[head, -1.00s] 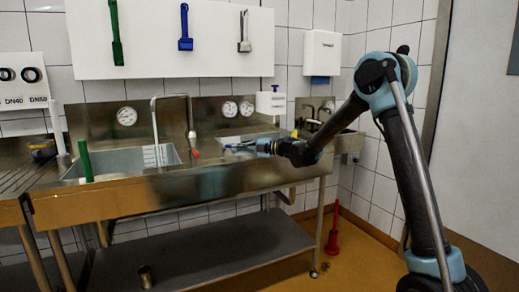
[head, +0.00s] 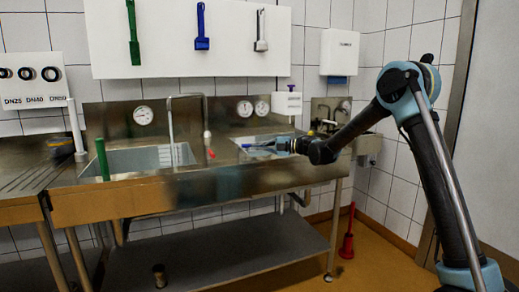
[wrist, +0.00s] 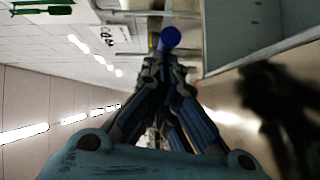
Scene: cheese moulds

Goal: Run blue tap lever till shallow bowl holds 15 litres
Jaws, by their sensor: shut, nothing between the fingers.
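The blue tap lever shows as a round blue knob (wrist: 170,37) just beyond my fingertips in the wrist view. In the head view a small blue end (head: 245,147) shows at the tip of my gripper (head: 262,149), over the right part of the sink bench. My gripper, also in the wrist view (wrist: 165,62), is shut and empty, its tips close to the knob; I cannot tell if they touch. A red lever (head: 211,154) is to the left. The shallow bowl (head: 272,138) appears to be the right basin, partly hidden by my gripper; its water level cannot be read.
A deeper basin (head: 120,163) with a white striped scale (head: 176,154) lies left, with a green upright handle (head: 102,160) at its front. A bent spout (head: 171,120) rises behind. Round dials (head: 143,116) are on the backsplash.

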